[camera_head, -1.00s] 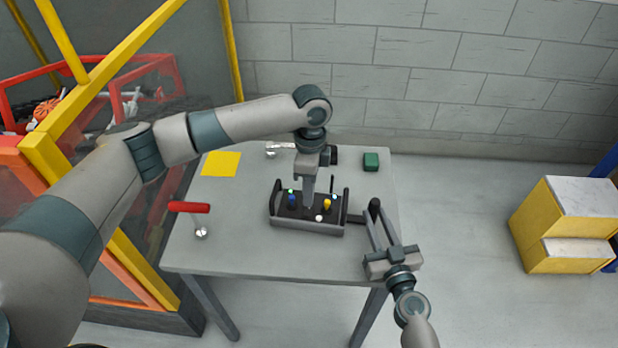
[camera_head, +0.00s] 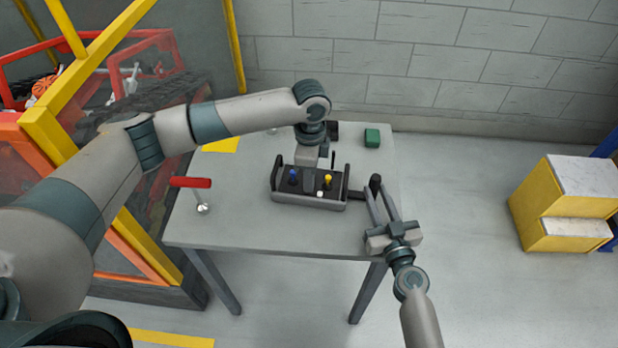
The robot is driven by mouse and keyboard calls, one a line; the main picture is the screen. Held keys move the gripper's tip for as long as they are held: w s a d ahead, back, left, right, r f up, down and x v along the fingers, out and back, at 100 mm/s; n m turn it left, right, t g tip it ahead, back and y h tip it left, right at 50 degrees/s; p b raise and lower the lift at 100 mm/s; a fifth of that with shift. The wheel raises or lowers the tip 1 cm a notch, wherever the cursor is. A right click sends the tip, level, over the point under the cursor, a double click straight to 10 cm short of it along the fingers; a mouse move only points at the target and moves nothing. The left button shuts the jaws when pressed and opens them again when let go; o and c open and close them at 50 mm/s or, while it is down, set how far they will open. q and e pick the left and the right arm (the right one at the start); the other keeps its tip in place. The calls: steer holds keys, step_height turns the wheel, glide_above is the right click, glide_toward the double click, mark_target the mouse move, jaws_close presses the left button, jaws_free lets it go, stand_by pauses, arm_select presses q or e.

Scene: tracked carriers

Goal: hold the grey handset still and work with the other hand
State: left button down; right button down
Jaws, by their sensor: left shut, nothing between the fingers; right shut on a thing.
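The grey handset (camera_head: 262,196) lies on the table, a dark-topped box with upright end handles. A blue stick (camera_head: 293,178), a yellow stick (camera_head: 328,181) and a white knob (camera_head: 320,194) stand on its top. My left gripper (camera_head: 308,189) is shut and empty, pointing down over the panel between the two sticks; whether it touches is unclear. My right gripper (camera_head: 379,190) is shut at the right end of the handset, around the dark grip that sticks out there on a short bar. My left gripper and arm hide part of the panel.
A red-handled lever (camera_head: 190,183) stands on the table (camera_head: 230,230) at the left. A yellow square (camera_head: 222,145) and a green block (camera_head: 372,138) lie at the back, with a dark object (camera_head: 333,130) partly behind my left wrist. Yellow boxes stand on the floor at right.

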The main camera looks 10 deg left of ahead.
arm_select(q)
steer(key=shift+s+f, duration=0.55)
steer(key=shift+w, duration=0.85)
steer(key=shift+t, duration=0.3)
steer(key=shift+r, duration=0.25)
steer(key=shift+w+r, duration=0.2)
steer(key=shift+r, duration=0.45)
step_height(320, 180, up, 13)
steer(key=shift+s+r, duration=0.15)
steer(key=shift+s, duration=0.25)
steer(key=shift+w+d, duration=0.1)
